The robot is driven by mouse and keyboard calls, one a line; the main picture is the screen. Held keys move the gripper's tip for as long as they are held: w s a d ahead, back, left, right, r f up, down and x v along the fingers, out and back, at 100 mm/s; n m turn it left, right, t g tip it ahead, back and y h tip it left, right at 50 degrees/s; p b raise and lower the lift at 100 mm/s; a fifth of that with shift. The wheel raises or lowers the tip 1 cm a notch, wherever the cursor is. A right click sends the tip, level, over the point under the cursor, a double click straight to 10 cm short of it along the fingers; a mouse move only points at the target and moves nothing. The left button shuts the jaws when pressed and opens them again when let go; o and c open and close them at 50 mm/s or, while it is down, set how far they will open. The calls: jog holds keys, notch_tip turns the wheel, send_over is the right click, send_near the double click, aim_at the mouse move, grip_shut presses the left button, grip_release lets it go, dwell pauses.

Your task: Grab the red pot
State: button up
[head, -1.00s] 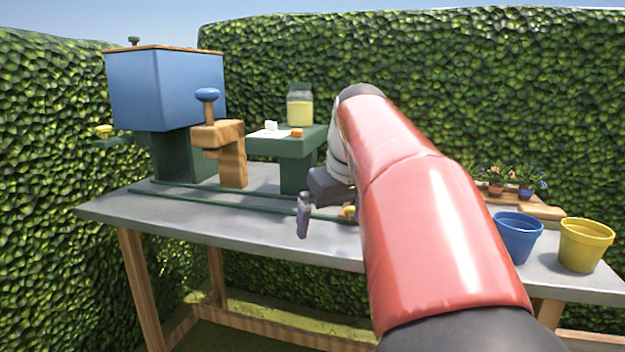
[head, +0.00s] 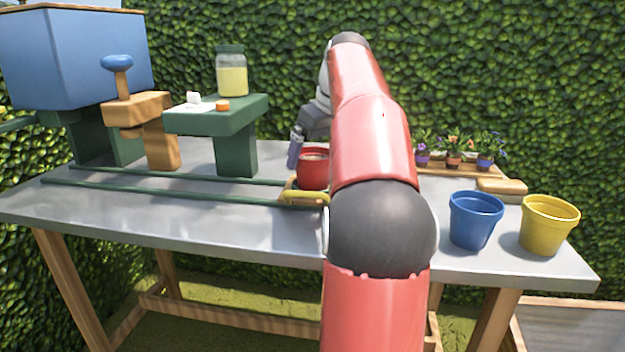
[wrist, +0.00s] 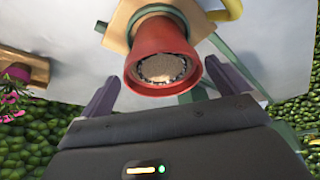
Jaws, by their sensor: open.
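The red pot (head: 312,169) stands on a small wooden carriage (head: 291,187) with a yellow handle (head: 304,198), partly hidden by my arm in the head view. In the wrist view the red pot (wrist: 163,57) shows its rim and a light brown fill. My gripper (wrist: 168,86) is open, with one finger on each side of the pot's rim and visible gaps between. In the head view one finger of my gripper (head: 295,150) shows just left of the pot; the other is hidden behind my arm.
Green rails (head: 170,182) run along the grey table (head: 200,221). A green stand (head: 237,117) and a wooden post with a blue knob (head: 117,63) are left. A blue pot (head: 475,219), a yellow pot (head: 549,225) and several potted flowers (head: 454,150) are right.

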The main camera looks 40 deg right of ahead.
jog(key=x, duration=0.3)
jog(key=shift+a+f+b, duration=0.15)
jog(key=shift+f+b, duration=0.15)
jog(key=shift+f, duration=0.1)
jog(key=c, duration=1.2)
